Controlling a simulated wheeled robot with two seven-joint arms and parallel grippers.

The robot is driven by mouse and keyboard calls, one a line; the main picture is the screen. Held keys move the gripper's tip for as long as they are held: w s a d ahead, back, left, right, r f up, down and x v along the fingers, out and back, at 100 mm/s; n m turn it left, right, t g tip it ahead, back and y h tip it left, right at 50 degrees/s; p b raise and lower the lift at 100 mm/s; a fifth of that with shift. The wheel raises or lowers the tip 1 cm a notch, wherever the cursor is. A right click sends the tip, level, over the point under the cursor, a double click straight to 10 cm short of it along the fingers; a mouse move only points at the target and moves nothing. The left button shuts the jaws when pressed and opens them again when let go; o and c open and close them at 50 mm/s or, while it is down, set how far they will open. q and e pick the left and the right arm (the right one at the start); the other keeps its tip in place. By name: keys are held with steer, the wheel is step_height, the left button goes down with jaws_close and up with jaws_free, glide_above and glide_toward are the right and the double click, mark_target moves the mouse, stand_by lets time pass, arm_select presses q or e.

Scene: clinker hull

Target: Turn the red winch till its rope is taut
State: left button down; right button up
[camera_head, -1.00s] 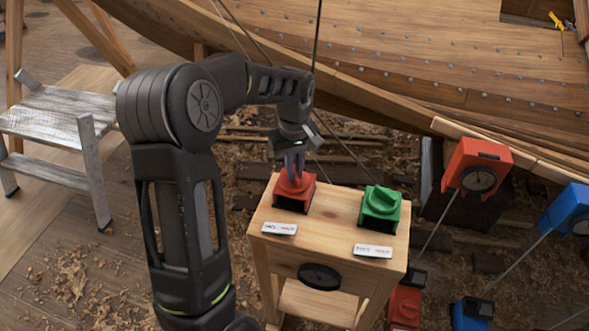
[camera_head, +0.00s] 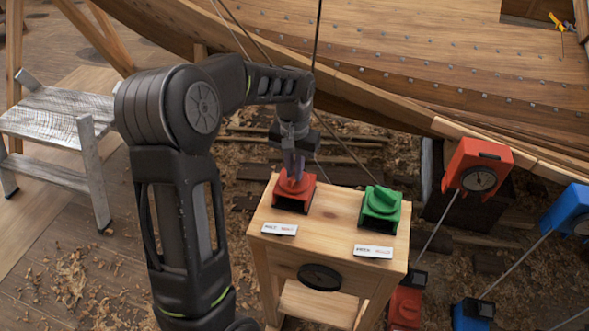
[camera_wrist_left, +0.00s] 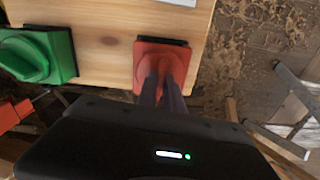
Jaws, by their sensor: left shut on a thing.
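The red winch (camera_head: 293,197) stands on the left of a small wooden stand's top. My left gripper (camera_head: 294,176) reaches down from above and is shut on the winch's red knob. In the left wrist view both fingers close on the red winch (camera_wrist_left: 158,56) from the near side. A thin rope rises behind the winch toward the hull; whether it is taut I cannot tell. My right gripper does not show.
A green winch (camera_head: 380,206) stands on the same wooden stand (camera_head: 335,222), to the right. Labels lie before both winches. Red (camera_head: 478,168) and blue (camera_head: 568,210) dial boxes hang at the right. A grey step stool (camera_head: 62,125) stands left; the planked hull (camera_head: 430,60) fills the back.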

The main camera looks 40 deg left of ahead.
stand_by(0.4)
arm_select(q)
steer(key=c, duration=1.5)
jaws_free()
step_height(320, 180, up, 8)
steer(key=shift+f+b, duration=0.1)
steer(key=shift+b, duration=0.25)
